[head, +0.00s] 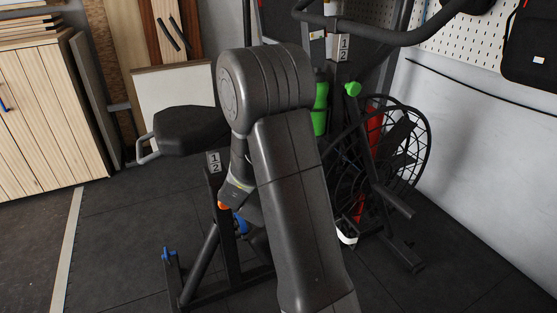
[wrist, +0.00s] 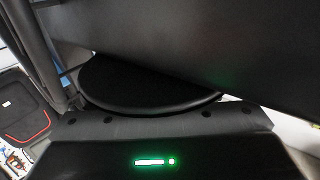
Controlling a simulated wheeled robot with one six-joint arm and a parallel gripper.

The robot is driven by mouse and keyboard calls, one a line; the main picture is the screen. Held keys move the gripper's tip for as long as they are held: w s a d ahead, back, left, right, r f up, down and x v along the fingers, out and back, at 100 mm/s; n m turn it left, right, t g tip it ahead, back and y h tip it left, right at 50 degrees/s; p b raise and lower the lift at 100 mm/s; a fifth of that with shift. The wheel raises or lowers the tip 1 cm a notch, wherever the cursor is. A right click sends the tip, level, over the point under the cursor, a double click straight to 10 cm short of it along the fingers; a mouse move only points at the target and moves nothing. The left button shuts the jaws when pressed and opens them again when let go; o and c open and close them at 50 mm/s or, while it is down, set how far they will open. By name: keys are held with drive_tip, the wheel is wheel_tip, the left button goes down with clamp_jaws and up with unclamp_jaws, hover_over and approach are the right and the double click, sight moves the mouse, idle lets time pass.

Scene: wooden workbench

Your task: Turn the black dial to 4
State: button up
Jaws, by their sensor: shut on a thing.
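In the wrist view, a rounded black shape (wrist: 145,84), which looks like the black dial, lies right at my gripper (wrist: 160,120). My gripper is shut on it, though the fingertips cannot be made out. No numbers or pointer mark can be read on it, so its setting cannot be told. In the head view, my arm stands in front of an exercise bike, with my wrist low beside the bike's frame. The dial and the gripper's tips are hidden behind my arm there.
The bike has a black seat (head: 190,130) at left, a handlebar (head: 395,38) above and a caged fan wheel (head: 405,140) at right. A green bottle (head: 320,105) stands behind my arm. A wooden cabinet (head: 45,115) is at left. The floor (head: 120,225) at front left is clear.

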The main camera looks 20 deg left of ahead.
drive_tip(key=o, duration=1)
drive_tip(key=shift+s, duration=0.15)
drive_tip(key=s+d+p, duration=0.1)
drive_tip(key=s, duration=0.3)
drive_tip(key=s+p, duration=0.1)
drive_tip(key=s, duration=0.4)
drive_tip(key=s+d+p, duration=0.1)
drive_tip(key=s, duration=0.3)
drive_tip(key=shift+s+d, duration=0.15)
drive_tip(key=shift+d, duration=0.15)
